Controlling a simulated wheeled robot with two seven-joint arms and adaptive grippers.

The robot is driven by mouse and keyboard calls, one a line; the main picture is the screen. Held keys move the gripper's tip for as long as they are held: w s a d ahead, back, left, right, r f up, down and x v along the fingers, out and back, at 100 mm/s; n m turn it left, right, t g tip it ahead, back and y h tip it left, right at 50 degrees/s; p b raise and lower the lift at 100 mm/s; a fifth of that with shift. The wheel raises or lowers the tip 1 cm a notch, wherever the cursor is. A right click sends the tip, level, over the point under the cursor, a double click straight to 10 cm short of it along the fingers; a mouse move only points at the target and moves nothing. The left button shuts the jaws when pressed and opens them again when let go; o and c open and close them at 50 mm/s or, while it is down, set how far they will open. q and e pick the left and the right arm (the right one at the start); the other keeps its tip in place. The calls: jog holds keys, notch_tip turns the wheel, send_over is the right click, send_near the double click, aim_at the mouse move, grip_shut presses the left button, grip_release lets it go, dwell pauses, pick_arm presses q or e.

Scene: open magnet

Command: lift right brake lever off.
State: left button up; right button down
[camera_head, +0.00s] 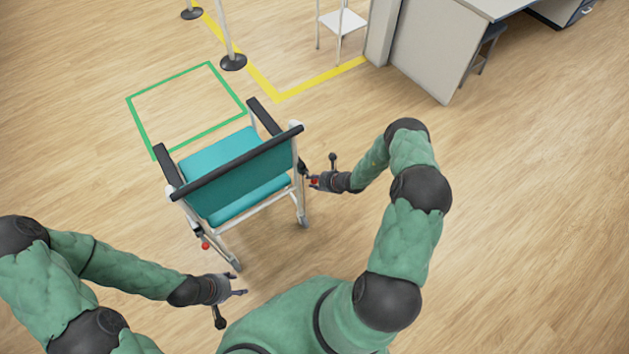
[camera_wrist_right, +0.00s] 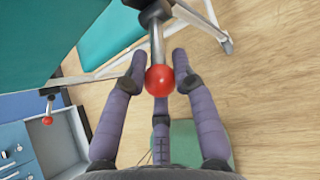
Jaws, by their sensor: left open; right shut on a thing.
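The wheelchair has a teal seat (camera_head: 217,150) and teal backrest (camera_head: 240,182) with black armrests and push bar. My right gripper (camera_head: 312,181) is at the chair's right side. In the right wrist view the right brake lever (camera_wrist_right: 157,42) ends in a red ball knob (camera_wrist_right: 160,80), which sits between the fingers (camera_wrist_right: 159,68); they are shut on it. The left brake lever's red knob (camera_head: 205,246) shows at the chair's left side, and a second red knob (camera_wrist_right: 47,120) shows in the right wrist view. My left gripper (camera_head: 242,287) is open and empty, near the chair's rear left wheel.
A green floor square (camera_head: 128,110) lies beyond the chair, with a yellow line (camera_head: 320,80) behind it. Posts with black bases (camera_head: 233,62), a white stand (camera_head: 342,22) and a grey counter (camera_head: 430,50) stand further back. The floor at right is clear.

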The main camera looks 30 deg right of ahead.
jog(key=c, duration=1)
grip_release()
jog(key=v, duration=1.2)
